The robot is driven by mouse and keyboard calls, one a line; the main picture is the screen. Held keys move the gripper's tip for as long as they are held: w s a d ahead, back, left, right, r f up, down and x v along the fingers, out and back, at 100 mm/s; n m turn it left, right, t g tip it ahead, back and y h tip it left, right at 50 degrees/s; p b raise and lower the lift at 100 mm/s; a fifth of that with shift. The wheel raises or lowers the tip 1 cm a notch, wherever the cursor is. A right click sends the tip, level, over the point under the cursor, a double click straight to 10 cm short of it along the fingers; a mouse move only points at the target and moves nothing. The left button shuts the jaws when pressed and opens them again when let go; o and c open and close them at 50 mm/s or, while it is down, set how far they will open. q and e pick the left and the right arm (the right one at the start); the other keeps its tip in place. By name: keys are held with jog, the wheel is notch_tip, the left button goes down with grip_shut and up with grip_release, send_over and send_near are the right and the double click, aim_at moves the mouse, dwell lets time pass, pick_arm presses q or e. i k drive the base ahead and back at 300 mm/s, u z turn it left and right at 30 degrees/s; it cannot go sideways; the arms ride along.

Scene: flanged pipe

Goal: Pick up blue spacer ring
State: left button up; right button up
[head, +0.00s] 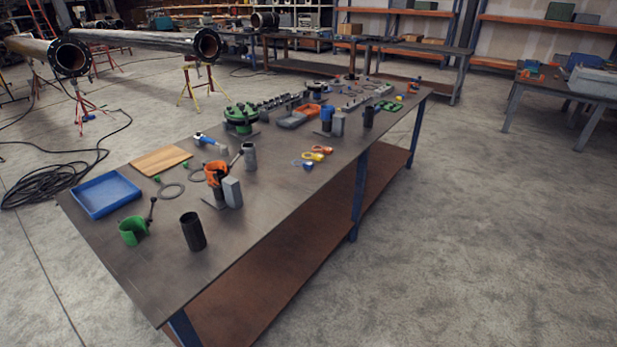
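A small blue piece (307,165), which looks like the blue spacer ring or its tab, lies flat near the right-hand edge of the long workbench (270,215), about midway along it. An orange ring-like piece (312,157) and a yellow one (322,149) lie close beyond it. The pieces are too small to tell their exact shape or whether they touch. Neither of my grippers is in view.
A blue tray (105,194), a green cup-shaped holder (133,231) and a black cylinder (193,231) stand at the near end. Concrete floor (470,240) is clear on the right.

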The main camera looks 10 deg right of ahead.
aim_at(307, 165)
jog(key=z, duration=0.5)
jog(key=i, duration=0.45)
jog(key=z, duration=1.2)
jog(key=i, duration=2.2)
jog(key=u, duration=1.3)
jog(key=i, duration=0.75)
jog(key=u, duration=0.75)
